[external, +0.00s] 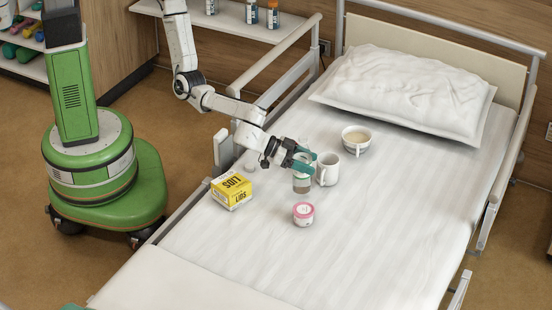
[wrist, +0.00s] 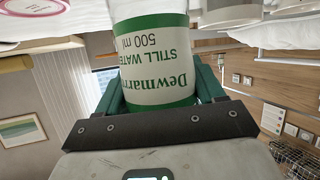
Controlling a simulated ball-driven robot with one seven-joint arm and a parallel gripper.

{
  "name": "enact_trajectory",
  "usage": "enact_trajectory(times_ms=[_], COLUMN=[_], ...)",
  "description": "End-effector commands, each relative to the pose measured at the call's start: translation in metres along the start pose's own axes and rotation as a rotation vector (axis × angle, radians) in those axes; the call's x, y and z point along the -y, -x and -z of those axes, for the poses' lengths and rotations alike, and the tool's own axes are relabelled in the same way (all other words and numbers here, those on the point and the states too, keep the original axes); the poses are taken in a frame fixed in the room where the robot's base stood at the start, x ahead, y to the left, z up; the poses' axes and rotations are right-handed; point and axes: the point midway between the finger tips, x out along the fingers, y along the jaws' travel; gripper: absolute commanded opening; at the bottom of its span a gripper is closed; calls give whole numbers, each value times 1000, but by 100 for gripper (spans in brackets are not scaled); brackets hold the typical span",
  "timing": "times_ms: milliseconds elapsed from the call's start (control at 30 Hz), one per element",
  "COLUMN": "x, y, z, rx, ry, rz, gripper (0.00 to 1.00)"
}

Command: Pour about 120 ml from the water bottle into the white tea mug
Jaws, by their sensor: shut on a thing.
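My gripper (external: 303,160) is shut on the water bottle (external: 302,183), with its teal fingers around the upper part. In the wrist view the bottle (wrist: 155,62) fills the space between the fingers; its white and green label reads "STILL WATER 500 ml" upside down. The bottle looks about upright, at or just above the bed; I cannot tell which. The white tea mug (external: 327,169) stands close to its right. I cannot see what is in the mug.
A wide white cup (external: 355,141) with a beige filling stands behind the mug, near the pillow (external: 405,90). A pink-lidded tub (external: 303,213) is in front of the bottle. A yellow box (external: 231,190) sits at the left bed edge. The bed's right half is clear.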

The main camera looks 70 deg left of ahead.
Motion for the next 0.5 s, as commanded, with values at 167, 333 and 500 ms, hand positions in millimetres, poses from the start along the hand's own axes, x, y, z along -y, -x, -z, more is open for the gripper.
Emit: enact_trajectory(times_ms=[167,333,500], x=[14,16,16], y=[-10,-12,-12], z=[-6,-8,-7], rx=[0,-1,-1], ry=[13,15,15], rz=[38,44,44], gripper=[27,27,27])
